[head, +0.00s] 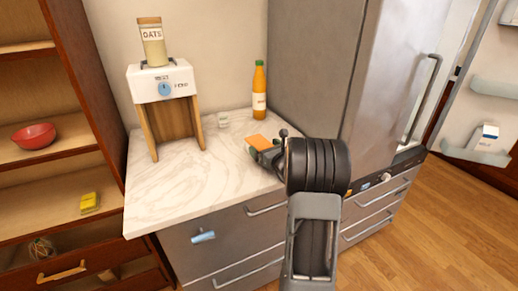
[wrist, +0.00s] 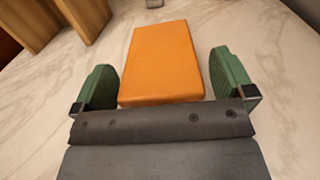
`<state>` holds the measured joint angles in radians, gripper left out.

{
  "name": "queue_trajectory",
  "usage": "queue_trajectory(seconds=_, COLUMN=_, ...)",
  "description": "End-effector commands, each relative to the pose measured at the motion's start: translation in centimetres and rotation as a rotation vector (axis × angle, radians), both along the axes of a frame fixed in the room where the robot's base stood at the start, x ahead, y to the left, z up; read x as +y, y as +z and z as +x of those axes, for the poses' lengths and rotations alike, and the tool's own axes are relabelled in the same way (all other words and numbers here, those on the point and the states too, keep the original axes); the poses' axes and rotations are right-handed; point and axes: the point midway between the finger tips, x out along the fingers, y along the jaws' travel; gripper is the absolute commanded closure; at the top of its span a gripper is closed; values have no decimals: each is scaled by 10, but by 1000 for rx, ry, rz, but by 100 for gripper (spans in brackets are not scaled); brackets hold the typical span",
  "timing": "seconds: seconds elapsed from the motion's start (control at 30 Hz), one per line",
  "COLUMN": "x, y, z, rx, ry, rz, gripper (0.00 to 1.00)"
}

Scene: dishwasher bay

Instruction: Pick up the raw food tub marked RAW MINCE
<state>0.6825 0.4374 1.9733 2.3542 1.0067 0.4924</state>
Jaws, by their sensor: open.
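A flat orange block (head: 257,142) lies on the marble counter. In the wrist view the orange block (wrist: 162,62) shows a plain top with no lettering. My gripper (head: 266,152) is at the counter's right part, by the block. In the wrist view my gripper (wrist: 164,82) is open, with one green finger pad on each side of the block's near end and gaps between. I cannot read RAW MINCE on anything in either view, and I cannot tell whether the orange block is the tub.
On the marble counter (head: 175,192) stand a wooden-legged white unit (head: 163,83) bearing an OATS jar (head: 152,45), an orange bottle (head: 259,92) and a small pale cube (head: 223,119). A grey fridge (head: 318,75) stands right. A brown shelf unit (head: 98,115) stands left. The counter's front left is clear.

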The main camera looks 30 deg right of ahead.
Motion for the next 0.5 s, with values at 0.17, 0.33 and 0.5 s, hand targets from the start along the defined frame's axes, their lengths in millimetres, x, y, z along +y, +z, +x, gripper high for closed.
queue_trajectory(seconds=0.17, x=0, y=0, z=14, rx=0, ry=0, rz=1, gripper=0)
queue_trajectory(seconds=0.33, x=-1, y=0, z=16, rx=0, ry=-1, rz=0, gripper=0)
queue_trajectory(seconds=0.5, x=-1, y=0, z=15, rx=0, ry=-1, rz=0, gripper=7)
